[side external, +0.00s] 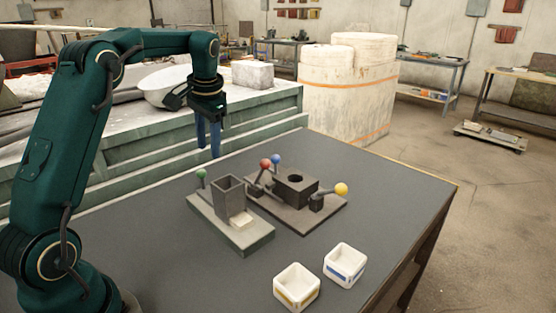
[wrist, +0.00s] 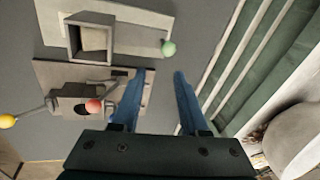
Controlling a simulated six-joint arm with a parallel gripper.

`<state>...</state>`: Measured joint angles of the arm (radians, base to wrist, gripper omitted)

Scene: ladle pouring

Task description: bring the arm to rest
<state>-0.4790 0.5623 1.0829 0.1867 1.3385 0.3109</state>
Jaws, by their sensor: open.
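My gripper (side external: 208,152) hangs fingers-down at the table's far left side, apart from the fixtures. In the wrist view its two blue fingers (wrist: 160,76) stand apart with nothing between them. A pale base (side external: 255,240) carries an upright open-topped square box (side external: 229,198) and a green ball (side external: 201,174); the box (wrist: 88,38) and green ball (wrist: 168,48) also show in the wrist view. Beside it, a dark base (side external: 312,224) carries a block with a round hole (side external: 296,187) and red (side external: 265,163), blue (side external: 275,159) and yellow (side external: 341,189) balls.
Two white open boxes, one with a yellow stripe (side external: 296,288) and one with a blue stripe (side external: 345,265), stand near the front of the dark table (side external: 390,190). Green stepped slabs (side external: 255,118) lie behind my gripper. The table's right and left parts are clear.

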